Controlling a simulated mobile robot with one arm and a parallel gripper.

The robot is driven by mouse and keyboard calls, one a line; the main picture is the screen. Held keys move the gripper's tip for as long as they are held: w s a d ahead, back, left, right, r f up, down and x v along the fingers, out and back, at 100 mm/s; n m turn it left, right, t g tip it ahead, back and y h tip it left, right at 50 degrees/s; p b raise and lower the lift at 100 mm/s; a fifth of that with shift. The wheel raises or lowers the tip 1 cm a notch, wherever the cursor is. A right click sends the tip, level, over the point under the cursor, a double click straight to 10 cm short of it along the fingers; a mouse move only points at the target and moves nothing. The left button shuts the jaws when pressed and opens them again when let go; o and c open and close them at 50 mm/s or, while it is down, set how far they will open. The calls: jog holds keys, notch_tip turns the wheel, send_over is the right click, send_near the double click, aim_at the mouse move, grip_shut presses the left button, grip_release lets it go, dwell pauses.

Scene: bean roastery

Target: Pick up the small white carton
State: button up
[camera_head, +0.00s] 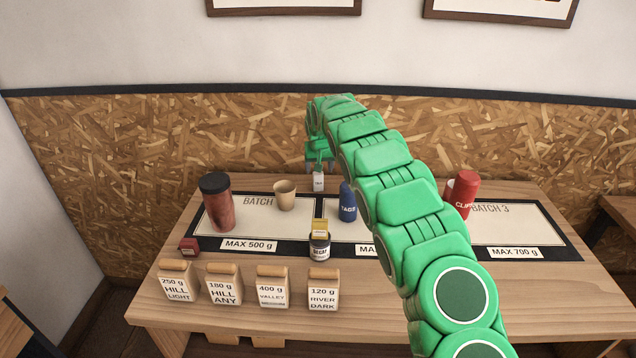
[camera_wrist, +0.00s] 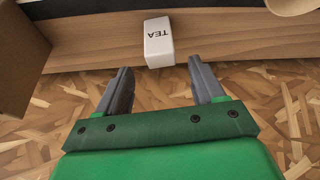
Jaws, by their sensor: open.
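The small white carton (camera_head: 318,182) stands near the back edge of the table, between the two left mat panels. In the wrist view the carton (camera_wrist: 158,44) shows the word TEA upside down and lies just beyond the fingertips. My gripper (camera_head: 319,165) is above and behind the carton in the head view. In the wrist view its fingers (camera_wrist: 157,73) are apart with nothing between them, lined up on either side of the carton.
A dark-lidded red jar (camera_head: 217,203) stands left, a yellow-topped jar (camera_head: 319,243) in front, a red container (camera_head: 465,190) right. A brown block (camera_wrist: 20,60) is at the wrist view's left. Several labelled bags line the front.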

aim_at(318, 179)
jog(key=shift+x, duration=3.8)
jog(key=shift+s+a, duration=0.1)
jog(key=shift+s, duration=0.05)
jog(key=shift+c, duration=0.3)
jog(key=shift+f, duration=0.1)
jog(key=c, duration=1)
